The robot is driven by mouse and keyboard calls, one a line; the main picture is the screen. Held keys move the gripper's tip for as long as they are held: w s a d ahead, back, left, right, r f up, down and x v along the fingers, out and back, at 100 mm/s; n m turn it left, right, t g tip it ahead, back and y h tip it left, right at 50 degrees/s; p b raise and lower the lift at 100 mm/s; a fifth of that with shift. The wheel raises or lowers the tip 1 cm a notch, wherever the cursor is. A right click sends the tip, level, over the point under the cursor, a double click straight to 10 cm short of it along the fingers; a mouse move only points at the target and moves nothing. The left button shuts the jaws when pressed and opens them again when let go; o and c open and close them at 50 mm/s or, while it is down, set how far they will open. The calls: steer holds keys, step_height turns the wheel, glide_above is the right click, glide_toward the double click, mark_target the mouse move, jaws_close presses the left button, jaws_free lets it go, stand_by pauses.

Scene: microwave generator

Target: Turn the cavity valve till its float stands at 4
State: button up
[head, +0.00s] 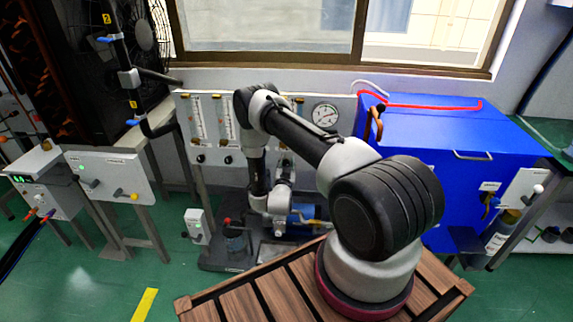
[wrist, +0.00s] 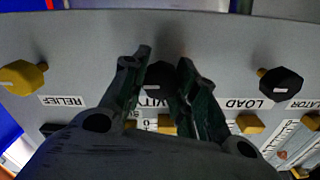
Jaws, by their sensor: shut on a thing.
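The cavity valve (wrist: 160,74) is a dark knob on the grey panel, seen in the wrist view between my fingers. The label below it is partly covered, and the letters "VITY" show upside down. My gripper (wrist: 163,64) is shut on this knob, one finger on each side. A bit of a scale shows between the fingers, but its float and reading cannot be made out. In the head view the panel (head: 213,150) stands below the window, and my arm hides the cavity valve and the gripper's fingertips.
In the wrist view, a yellow-stemmed RELIEF knob (wrist: 22,77) is on the left and a black LOAD knob (wrist: 281,84) on the right. In the head view, a round gauge (head: 325,116) is on the panel. A blue cabinet (head: 430,135) stands close on the right.

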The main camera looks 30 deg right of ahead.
steer(key=n, duration=0.5)
steer(key=shift+n, duration=0.3)
steer(key=n, duration=0.4)
steer(key=shift+a+n, duration=0.15)
steer(key=shift+n, duration=0.15)
stand_by(0.3)
steer(key=o, duration=1)
steer(key=shift+w, duration=0.1)
steer(key=v, duration=1.2)
